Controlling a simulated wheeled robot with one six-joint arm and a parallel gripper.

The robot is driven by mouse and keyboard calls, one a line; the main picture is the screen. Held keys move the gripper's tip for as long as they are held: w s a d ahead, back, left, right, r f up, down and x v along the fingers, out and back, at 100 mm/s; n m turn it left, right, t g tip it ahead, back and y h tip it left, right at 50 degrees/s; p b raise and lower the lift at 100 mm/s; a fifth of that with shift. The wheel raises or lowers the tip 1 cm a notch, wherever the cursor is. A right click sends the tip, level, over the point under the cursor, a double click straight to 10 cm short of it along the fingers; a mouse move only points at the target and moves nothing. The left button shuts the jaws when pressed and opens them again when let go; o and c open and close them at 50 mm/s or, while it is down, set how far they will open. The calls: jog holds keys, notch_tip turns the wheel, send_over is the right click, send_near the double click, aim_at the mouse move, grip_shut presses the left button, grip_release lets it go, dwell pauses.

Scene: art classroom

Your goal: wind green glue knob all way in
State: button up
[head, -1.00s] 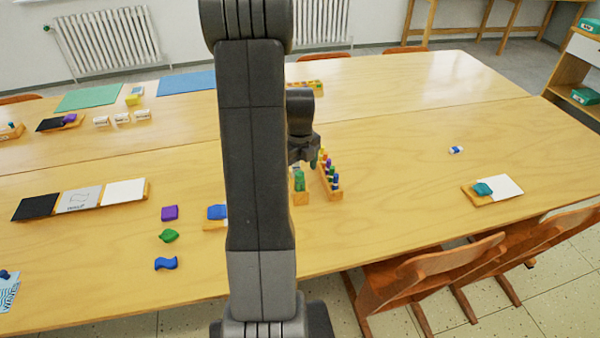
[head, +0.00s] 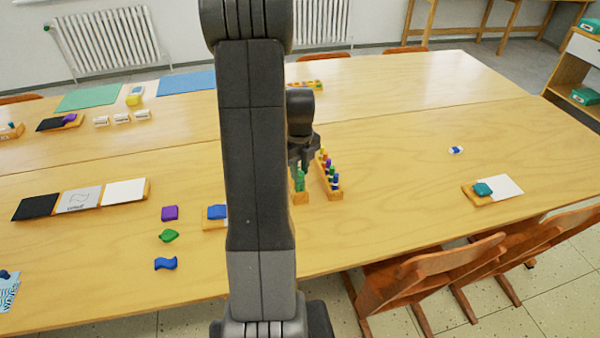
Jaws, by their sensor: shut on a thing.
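The green glue stick (head: 300,184) stands upright at the front end of a small wooden block (head: 300,198), just right of my arm. My gripper (head: 301,168) points down over the glue stick and is shut on its top, where the knob is. The fingers cover the knob, so I cannot see how far it is wound in. My arm's upright link hides what lies just left of the block.
A wooden rack of colored pegs (head: 331,182) stands close on the right. A blue block (head: 217,212) lies on a board left of my arm, near purple, green and blue pieces. The table's right middle is mostly clear.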

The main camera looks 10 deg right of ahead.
jog(key=n, duration=1.1)
jog(key=o, duration=1.5)
jog(key=shift+c, duration=0.2)
jog(key=shift+o, duration=0.2)
jog(key=m, duration=0.4)
jog(key=shift+m, duration=0.4)
jog(key=m, duration=0.6)
